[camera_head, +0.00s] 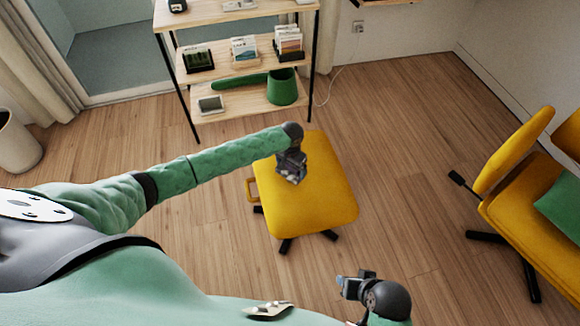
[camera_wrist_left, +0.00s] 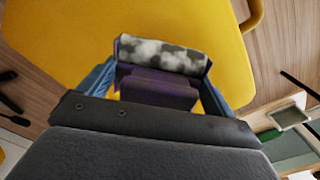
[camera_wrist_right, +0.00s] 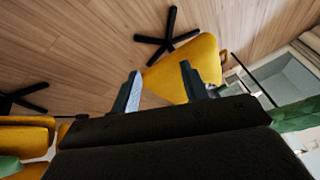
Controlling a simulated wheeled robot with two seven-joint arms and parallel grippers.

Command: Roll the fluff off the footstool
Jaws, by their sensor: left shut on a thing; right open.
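The yellow footstool (camera_head: 325,205) stands on the floor in the middle of the head view, and its seat fills much of the left wrist view (camera_wrist_left: 60,40). My left gripper (camera_head: 291,168) is over the seat, shut on a lint roller (camera_wrist_left: 162,54) by its purple handle. The roller head is white with dark grey patches and lies over or on the seat; contact cannot be told. I see no separate fluff on the visible parts of the seat. My right gripper (camera_head: 345,285) is open and empty, in front of the footstool; its fingers also show in the right wrist view (camera_wrist_right: 160,90).
A yellow chair (camera_head: 510,170) with a green cushion is at the right. A white pot (camera_head: 15,145) is at the left. Wooden floor lies clear right of the footstool.

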